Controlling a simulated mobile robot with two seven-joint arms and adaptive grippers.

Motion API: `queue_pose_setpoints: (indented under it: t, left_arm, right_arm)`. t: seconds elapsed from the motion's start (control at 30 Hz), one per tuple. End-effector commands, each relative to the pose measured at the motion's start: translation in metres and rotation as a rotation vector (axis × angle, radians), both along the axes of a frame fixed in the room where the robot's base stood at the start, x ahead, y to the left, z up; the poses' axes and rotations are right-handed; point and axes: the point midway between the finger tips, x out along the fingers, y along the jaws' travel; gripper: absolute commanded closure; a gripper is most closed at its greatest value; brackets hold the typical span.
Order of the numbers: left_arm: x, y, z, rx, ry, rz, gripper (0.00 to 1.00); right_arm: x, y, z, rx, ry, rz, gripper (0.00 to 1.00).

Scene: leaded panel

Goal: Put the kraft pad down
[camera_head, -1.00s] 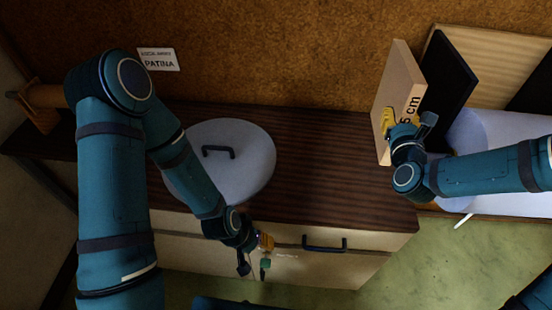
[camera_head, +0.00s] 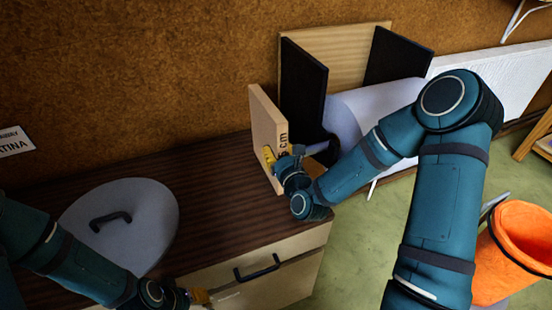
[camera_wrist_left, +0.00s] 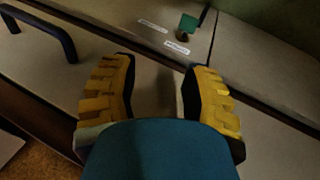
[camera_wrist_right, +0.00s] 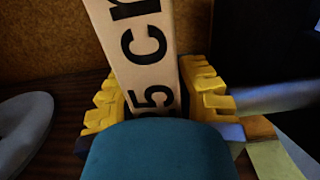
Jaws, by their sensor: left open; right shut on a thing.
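The kraft pad (camera_head: 266,132) is a tan upright slab with black "5 cm" lettering on its edge. It stands at the right end of the dark wooden top in the head view. My right gripper (camera_head: 270,157) is shut on the pad's near edge. The pad (camera_wrist_right: 138,45) rises between the yellow fingers (camera_wrist_right: 158,105) in the right wrist view. My left gripper (camera_wrist_left: 160,95) is open and empty, low in front of the cabinet's drawer fronts.
A round grey lid with a handle (camera_head: 120,235) lies on the dark top (camera_head: 215,200). Black panels (camera_head: 303,92) and a pale roll (camera_head: 365,110) stand right of the pad. An orange bucket (camera_head: 520,240) is at far right. The top between lid and pad is clear.

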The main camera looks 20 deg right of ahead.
Motion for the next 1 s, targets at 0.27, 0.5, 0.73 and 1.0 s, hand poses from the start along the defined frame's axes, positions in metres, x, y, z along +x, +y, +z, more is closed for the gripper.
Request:
queue_pose_setpoints:
  t: [0.27,0.5,0.73,1.0]
  left_arm:
    - [0.002,0.0,-0.007,0.0,-0.004,0.001,0.53]
    - [0.002,0.0,-0.007,0.0,-0.004,0.001,0.53]
    - [0.001,0.0,-0.007,0.0,-0.004,0.001,0.53]
    - [0.001,0.0,-0.004,0.0,-0.002,0.001,0.53]
  right_arm:
    - [0.0,0.0,-0.022,-0.001,-0.004,0.001,1.0]
    - [0.0,0.0,-0.024,0.0,0.004,0.0,0.49]
    - [0.0,0.0,-0.023,0.0,0.002,0.0,0.49]
    - [-0.027,-0.001,-0.023,0.001,0.005,-0.001,0.49]
